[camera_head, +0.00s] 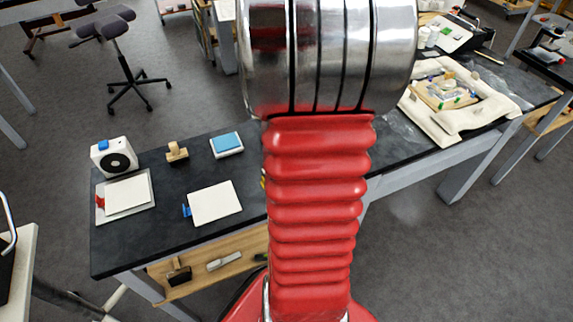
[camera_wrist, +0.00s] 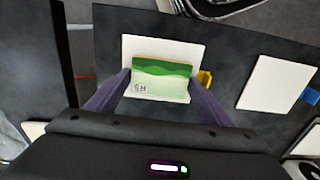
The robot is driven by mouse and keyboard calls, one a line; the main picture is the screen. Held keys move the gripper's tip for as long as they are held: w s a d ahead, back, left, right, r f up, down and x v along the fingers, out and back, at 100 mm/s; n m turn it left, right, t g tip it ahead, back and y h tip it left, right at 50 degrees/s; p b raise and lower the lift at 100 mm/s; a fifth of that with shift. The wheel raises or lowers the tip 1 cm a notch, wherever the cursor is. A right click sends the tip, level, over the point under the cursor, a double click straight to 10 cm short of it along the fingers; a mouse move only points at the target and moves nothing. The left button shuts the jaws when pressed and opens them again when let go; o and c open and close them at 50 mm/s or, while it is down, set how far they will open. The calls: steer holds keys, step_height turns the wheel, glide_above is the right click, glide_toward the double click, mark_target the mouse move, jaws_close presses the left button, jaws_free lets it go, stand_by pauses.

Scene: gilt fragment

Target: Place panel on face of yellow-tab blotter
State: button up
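The panel (camera_wrist: 161,80), green at the top and pale with a small dark mark below, sits between the two fingers of my gripper (camera_wrist: 160,77) in the wrist view. The fingers press against its left and right edges. The white yellow-tab blotter (camera_wrist: 160,46) lies behind and under the panel, its yellow tab (camera_wrist: 205,80) showing just right of the right finger. The panel overlaps the blotter's lower part in this view; I cannot tell whether it touches the face. In the head view my arm hides the gripper, the panel and most of this blotter.
A blue-tab blotter (camera_head: 214,203) and a red-tab blotter (camera_head: 127,194) lie on the dark bench (camera_head: 165,235). A white device (camera_head: 113,157), a wooden stamp (camera_head: 177,152) and a blue pad (camera_head: 227,143) stand behind them.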

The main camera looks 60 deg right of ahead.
steer(key=o, duration=0.3)
steer(key=shift+r, duration=0.15)
step_height(320, 180, up, 12)
stand_by(0.6)
stand_by(0.7)
steer(key=w+a+r+n+t, duration=0.1)
steer(key=a+r+n+t, duration=0.1)
steer(key=a, duration=1.3)
steer(key=w+a+r+n+t, duration=0.1)
steer(key=a+r+n+t, duration=0.2)
steer(key=a, duration=1.3)
steer(key=shift+w+a+r+n+t, duration=0.15)
steer(key=shift+w+r+n+t, duration=0.15)
steer(key=shift+r+n, duration=0.25)
